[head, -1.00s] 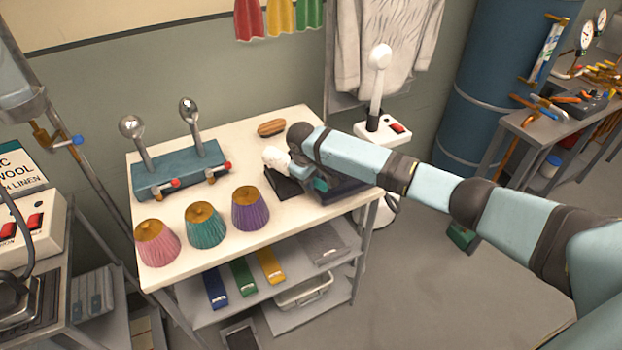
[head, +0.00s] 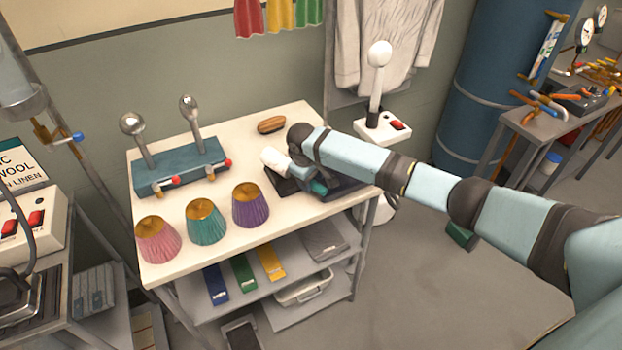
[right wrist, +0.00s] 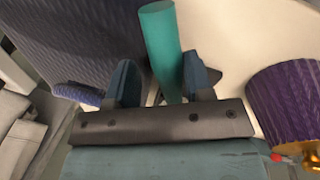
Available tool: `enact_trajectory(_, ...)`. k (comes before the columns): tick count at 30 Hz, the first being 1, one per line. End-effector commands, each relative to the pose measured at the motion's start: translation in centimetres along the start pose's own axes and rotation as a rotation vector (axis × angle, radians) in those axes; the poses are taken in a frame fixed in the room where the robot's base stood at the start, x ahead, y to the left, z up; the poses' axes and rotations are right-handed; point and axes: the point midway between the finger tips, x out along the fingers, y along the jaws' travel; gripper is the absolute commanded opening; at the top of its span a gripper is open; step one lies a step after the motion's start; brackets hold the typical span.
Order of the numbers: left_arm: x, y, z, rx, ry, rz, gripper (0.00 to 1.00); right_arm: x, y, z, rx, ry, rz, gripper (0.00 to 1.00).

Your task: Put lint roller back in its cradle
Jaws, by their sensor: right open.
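The lint roller has a white roll (head: 272,158) and a teal handle (head: 318,187). It lies at the right part of the white table, its roll pointing to the back left. My right gripper (right wrist: 160,88) is open, with one finger on each side of the teal handle (right wrist: 158,40); the handle end sticks out beyond the fingers. The white roll is hidden in the right wrist view. A black piece (head: 282,186), which looks like the cradle, shows below the roller, partly covered by my gripper. I cannot tell whether the roller rests in it.
A purple pleated shade (head: 250,206) stands close to the left of my gripper, with teal and pink ones beyond. A brown brush (head: 271,124) lies behind. A blue stand with two metal knobs (head: 180,168) is at the back left. A dark ribbed pad (right wrist: 60,35) lies beside the handle.

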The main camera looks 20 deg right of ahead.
Motion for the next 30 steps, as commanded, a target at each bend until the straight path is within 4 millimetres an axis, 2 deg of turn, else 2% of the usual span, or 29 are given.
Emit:
enact_trajectory(4, 0.2, 0.0, 0.3, 0.000, 0.002, 0.000, 0.43, -1.4, 0.3, -0.1, 0.000, 0.004, 0.001, 0.48)
enact_trajectory(15, 0.3, 0.0, 0.2, 0.000, 0.004, 0.000, 0.43, -9.5, 0.2, -0.1, 0.000, 0.004, 0.000, 0.48)
enact_trajectory(21, 0.3, 0.0, 0.3, 0.000, 0.004, 0.000, 0.43, -12.3, 0.2, -0.1, 0.000, 0.002, -0.001, 0.48)
enact_trajectory(24, 0.3, 0.0, 0.3, 0.000, 0.004, 0.000, 0.43, -12.7, 0.0, 0.0, -0.002, 0.004, -0.004, 0.48)
enact_trajectory(26, 0.3, 0.0, 0.3, 0.000, 0.004, 0.000, 0.43, -12.1, -0.7, 0.1, -0.008, 0.015, -0.012, 0.48)
enact_trajectory(29, 0.3, 0.0, 0.4, 0.000, 0.004, 0.000, 0.43, -9.6, -3.2, 0.4, -0.026, 0.064, -0.047, 0.48)
enact_trajectory(30, 0.3, 0.0, 0.4, 0.000, 0.004, 0.000, 0.43, -8.2, -4.8, 0.7, -0.036, 0.096, -0.067, 0.48)
